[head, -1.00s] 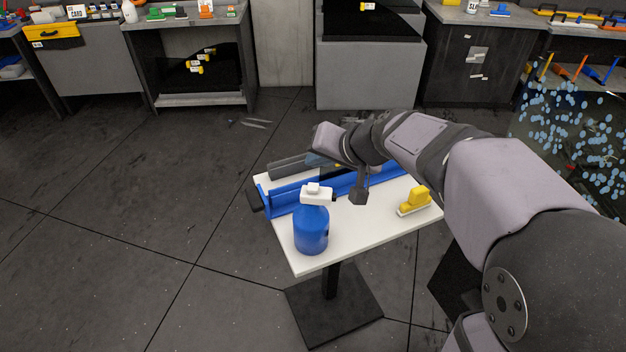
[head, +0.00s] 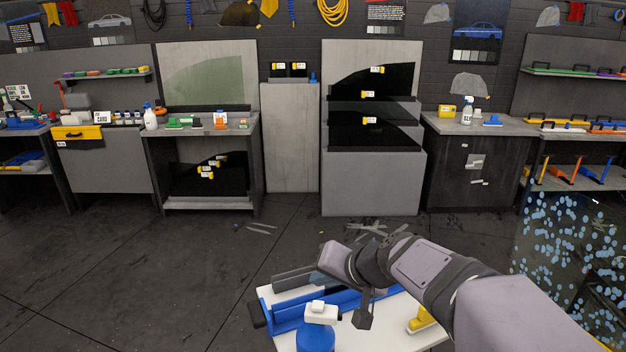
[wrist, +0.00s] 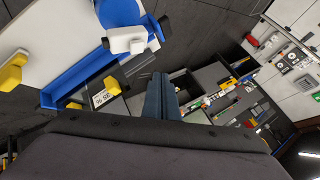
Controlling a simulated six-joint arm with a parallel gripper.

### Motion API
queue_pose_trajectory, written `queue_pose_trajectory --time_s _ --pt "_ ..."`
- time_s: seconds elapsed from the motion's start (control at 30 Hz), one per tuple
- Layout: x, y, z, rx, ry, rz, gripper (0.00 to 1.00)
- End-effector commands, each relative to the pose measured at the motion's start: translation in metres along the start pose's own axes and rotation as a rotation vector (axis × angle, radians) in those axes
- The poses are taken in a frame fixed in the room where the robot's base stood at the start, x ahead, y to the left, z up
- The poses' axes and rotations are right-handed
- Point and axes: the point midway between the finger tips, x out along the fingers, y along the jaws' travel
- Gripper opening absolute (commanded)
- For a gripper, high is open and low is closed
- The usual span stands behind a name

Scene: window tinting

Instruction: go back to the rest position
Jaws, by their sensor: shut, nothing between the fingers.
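My gripper (wrist: 161,96) shows in the wrist view as two dark blue-grey fingers side by side, shut with nothing between them. In the head view my arm reaches in from the lower right over the small white table (head: 395,338). A blue tray (head: 340,302) lies along the table. A blue spray bottle (head: 316,338) with a white head stands in front of it, cut off by the lower edge. It also shows near the fingers in the wrist view (wrist: 128,40).
A yellow tool (head: 421,320) lies on the table beside my arm. Benches with tools (head: 200,130) and dark film panels (head: 375,132) line the back wall. A spotted glass panel (head: 570,250) stands at the right. The floor at the left is open.

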Motion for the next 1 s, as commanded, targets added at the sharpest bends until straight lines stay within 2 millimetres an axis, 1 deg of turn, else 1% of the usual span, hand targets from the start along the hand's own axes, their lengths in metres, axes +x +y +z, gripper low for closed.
queue_pose_trajectory --time_s 0.07,0.17,0.2,0.27,0.3,0.37,0.4,0.5,0.6,0.7,0.73,0.83,1.0 --pt "0.001 0.010 0.014 0.014 -0.046 0.034 0.00" --pt "0.004 0.042 0.051 0.001 -0.147 0.123 0.00" --pt "0.004 0.057 0.069 -0.011 -0.192 0.166 0.00" --pt "0.000 0.081 0.096 -0.034 -0.261 0.232 0.00" --pt "-0.004 0.097 0.113 -0.054 -0.306 0.276 0.00" --pt "-0.012 0.121 0.139 -0.086 -0.371 0.340 0.00" --pt "-0.018 0.136 0.154 -0.109 -0.411 0.380 0.00" --pt "-0.036 0.170 0.188 -0.173 -0.502 0.463 0.00" --pt "-0.052 0.195 0.212 -0.230 -0.568 0.517 0.00" --pt "-0.063 0.208 0.230 -0.243 -0.602 0.543 0.00" --pt "-0.066 0.210 0.232 -0.235 -0.601 0.544 0.00" --pt "-0.068 0.210 0.226 -0.222 -0.577 0.545 0.00" --pt "-0.068 0.211 0.226 -0.218 -0.577 0.545 0.00"
